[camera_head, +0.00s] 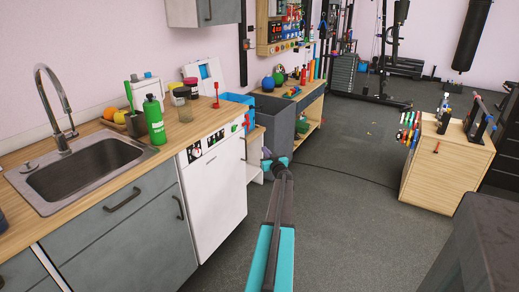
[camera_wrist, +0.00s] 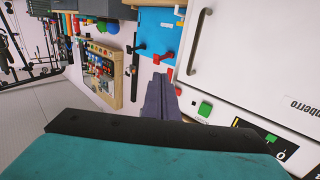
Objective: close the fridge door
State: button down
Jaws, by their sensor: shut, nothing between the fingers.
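A white appliance (camera_head: 216,190) with dials stands under the counter in the head view. Its front looks flush with the cabinets. It is the only fridge-like thing I see, but I cannot tell whether it is the fridge. A white front (camera_wrist: 245,60) with a black handle (camera_wrist: 200,42) and partly cut-off lettering fills the right of the wrist view. My gripper (camera_wrist: 158,84) is shut and empty, with its dark fingers beside that front. Whether they touch it is not clear. In the head view my gripper's tip is small, to the right of the appliance.
The counter holds a sink (camera_head: 85,172), a green bottle (camera_head: 154,120) and jars. Beyond the appliance are a grey bin (camera_head: 276,125) and a workbench (camera_head: 308,97). A wooden cabinet (camera_head: 444,166) stands at right. The floor (camera_head: 345,215) between is mostly clear, crossed by a cable.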

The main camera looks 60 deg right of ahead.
jog(key=shift+s+a, duration=0.2)
jog(key=shift+s, duration=0.5)
jog(key=shift+s+a, duration=0.15)
jog(key=shift+s, duration=0.5)
